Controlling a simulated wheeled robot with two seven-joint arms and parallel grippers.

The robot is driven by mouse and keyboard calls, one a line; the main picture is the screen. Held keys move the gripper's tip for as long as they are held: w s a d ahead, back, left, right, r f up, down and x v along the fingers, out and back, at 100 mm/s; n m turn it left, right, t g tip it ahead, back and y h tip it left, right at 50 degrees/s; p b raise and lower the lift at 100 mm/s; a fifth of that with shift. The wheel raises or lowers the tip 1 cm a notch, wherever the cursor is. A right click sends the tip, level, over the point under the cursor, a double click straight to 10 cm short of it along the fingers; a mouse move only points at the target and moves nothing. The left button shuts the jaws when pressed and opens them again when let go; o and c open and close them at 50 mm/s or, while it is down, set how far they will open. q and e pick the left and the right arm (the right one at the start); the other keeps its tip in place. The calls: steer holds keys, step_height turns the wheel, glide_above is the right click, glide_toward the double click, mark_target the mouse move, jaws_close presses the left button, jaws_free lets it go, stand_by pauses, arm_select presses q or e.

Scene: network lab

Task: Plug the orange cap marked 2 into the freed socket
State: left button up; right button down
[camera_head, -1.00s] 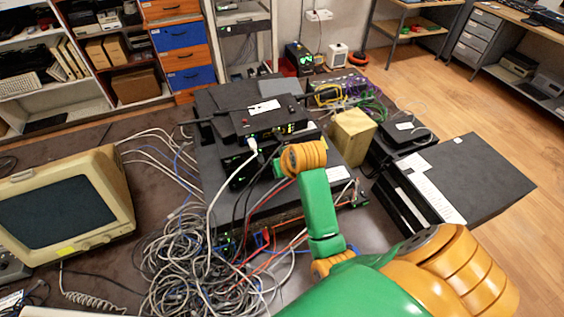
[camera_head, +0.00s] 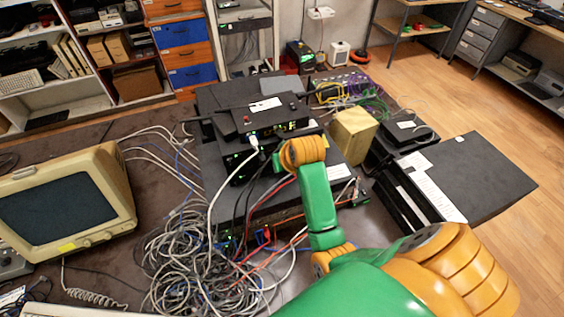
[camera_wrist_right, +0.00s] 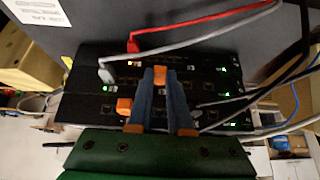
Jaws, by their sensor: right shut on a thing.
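My right gripper (camera_wrist_right: 162,84) shows in the right wrist view, its two blue-grey fingers shut on an orange cap (camera_wrist_right: 160,74) at their tips. The number on the cap is not readable. The tips are over the front panel of a black network device (camera_wrist_right: 85,82) with rows of sockets. I cannot tell whether the cap is touching a socket or which socket is free. My left gripper is not in view.
A grey cable plug (camera_wrist_right: 105,74) and a red plug (camera_wrist_right: 133,44) are in the panel near the fingers, with black cables at right. In the head view, tangled cables (camera_head: 185,265) lie on the table, a wooden block (camera_head: 353,134) stands right of my arm, and an old monitor (camera_head: 66,207) stands left.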

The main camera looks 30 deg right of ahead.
steer(key=shift+w, duration=0.3)
steer(key=c, duration=0.8)
jaws_free()
steer(key=shift+o, duration=0.2)
steer(key=shift+r, duration=0.1)
steer(key=v, duration=0.7)
